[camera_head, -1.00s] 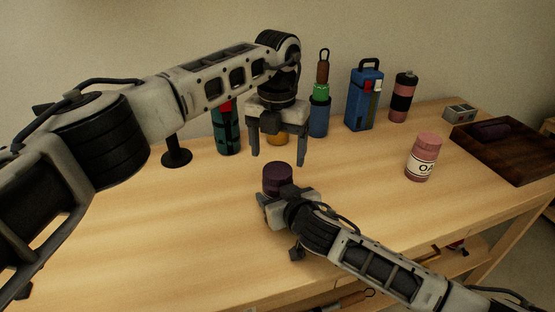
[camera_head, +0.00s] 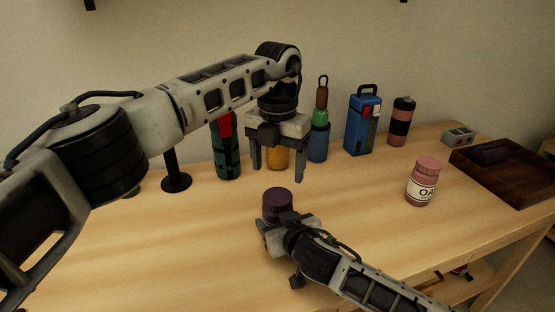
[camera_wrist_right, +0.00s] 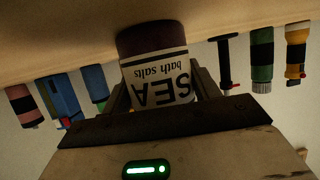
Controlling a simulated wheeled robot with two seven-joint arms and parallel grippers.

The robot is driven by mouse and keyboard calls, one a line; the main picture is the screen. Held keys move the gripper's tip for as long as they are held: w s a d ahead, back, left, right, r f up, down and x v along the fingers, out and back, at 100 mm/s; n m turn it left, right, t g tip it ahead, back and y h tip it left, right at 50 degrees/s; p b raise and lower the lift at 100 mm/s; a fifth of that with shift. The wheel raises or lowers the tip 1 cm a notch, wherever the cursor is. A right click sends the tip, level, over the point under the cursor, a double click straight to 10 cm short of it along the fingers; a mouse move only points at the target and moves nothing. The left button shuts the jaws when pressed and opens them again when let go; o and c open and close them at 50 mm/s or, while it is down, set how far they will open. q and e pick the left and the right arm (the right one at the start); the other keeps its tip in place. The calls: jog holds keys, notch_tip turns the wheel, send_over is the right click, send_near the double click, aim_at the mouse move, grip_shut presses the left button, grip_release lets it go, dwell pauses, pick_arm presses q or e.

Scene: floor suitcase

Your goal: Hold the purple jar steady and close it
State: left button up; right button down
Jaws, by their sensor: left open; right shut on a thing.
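The purple jar (camera_head: 277,206) stands upright on the wooden table, dark purple on top in the head view. Its white label with "SEA bath salts" shows upside down in the right wrist view (camera_wrist_right: 158,80). My right gripper (camera_head: 284,226) is shut on the jar from the near side, a finger on each side of it. My left gripper (camera_head: 278,174) is open and empty, pointing down above the jar, with a gap between fingertips and jar top. I cannot tell whether the dark top is a fully seated lid.
A pink jar (camera_head: 422,183) stands to the right. Behind are a teal bottle (camera_head: 228,160), an orange container (camera_head: 277,158), a blue holder (camera_head: 318,143), a blue box (camera_head: 362,125) and a pink-black bottle (camera_head: 402,122). A dark wooden tray (camera_head: 500,172) is far right. The table's left front is clear.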

aim_at(277, 196)
pick_arm(q)
notch_tip(277, 196, down, 7)
jog(key=shift+f, duration=0.1)
dwell(0.4)
jog(key=c, duration=0.9)
jog(key=o, duration=1)
jog(key=shift+r, duration=2.3)
jog(key=o, duration=0.5)
